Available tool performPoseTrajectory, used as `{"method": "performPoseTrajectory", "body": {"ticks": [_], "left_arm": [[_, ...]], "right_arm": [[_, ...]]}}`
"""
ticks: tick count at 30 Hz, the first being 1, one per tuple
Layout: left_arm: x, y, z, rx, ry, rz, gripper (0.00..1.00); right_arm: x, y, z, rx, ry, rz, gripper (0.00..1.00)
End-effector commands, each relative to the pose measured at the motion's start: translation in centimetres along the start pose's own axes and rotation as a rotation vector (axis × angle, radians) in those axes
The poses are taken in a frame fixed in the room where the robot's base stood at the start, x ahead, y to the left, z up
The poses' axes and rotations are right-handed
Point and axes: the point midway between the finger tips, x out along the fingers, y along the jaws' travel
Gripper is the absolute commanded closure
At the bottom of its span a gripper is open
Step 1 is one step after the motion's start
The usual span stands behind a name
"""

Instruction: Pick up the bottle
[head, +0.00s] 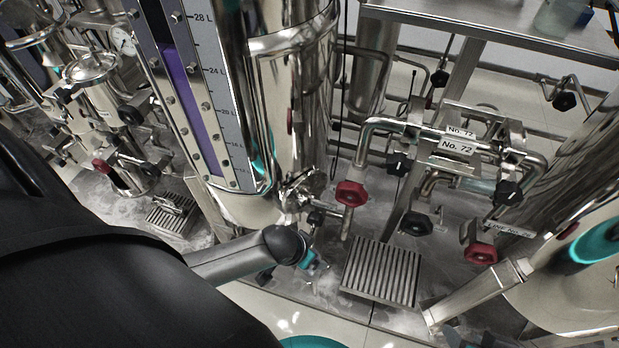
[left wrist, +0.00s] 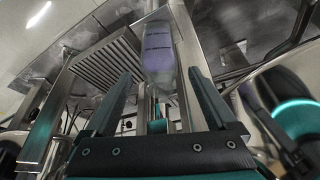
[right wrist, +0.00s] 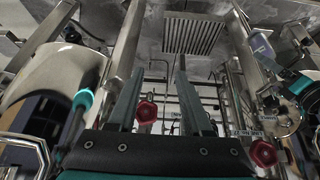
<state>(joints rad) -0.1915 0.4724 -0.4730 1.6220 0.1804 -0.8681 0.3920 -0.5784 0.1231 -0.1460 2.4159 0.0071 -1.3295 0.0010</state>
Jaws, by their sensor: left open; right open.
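The bottle (left wrist: 158,60) is translucent with a purple-tinted middle. In the left wrist view it lies past and between the fingertips of my left gripper (left wrist: 157,78), which is open. No finger is seen to close on it. A bottle-like shape (right wrist: 262,45) also shows at the upper right of the right wrist view, off to the side of my right gripper (right wrist: 160,72), which is open and empty. I cannot make out the bottle there.
A floor grate (head: 382,270) lies beneath pipes with red valve knobs (head: 350,193) and a No. 72 plate (head: 456,147). A tall steel tank (head: 300,90) with a purple level gauge stands at centre left. A metal shelf (head: 500,25) holds clear containers. Free room is narrow.

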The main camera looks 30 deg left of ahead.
Motion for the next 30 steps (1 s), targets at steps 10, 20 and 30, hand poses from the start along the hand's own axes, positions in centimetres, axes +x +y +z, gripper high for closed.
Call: {"method": "performPoseTrajectory", "body": {"ticks": [10,20,30], "left_arm": [[1.0,0.0,0.0,0.001,0.001,0.001,0.09],[1.0,0.0,0.0,0.001,0.001,0.000,0.33],[1.0,0.0,0.0,0.001,0.000,0.000,0.71]], "right_arm": [[0.1,-0.8,-1.2,-0.006,0.090,-0.020,0.50],[0.1,-0.8,-1.2,-0.006,0.088,-0.020,0.50],[0.1,-0.7,-1.2,-0.006,0.088,-0.019,0.50]]}}
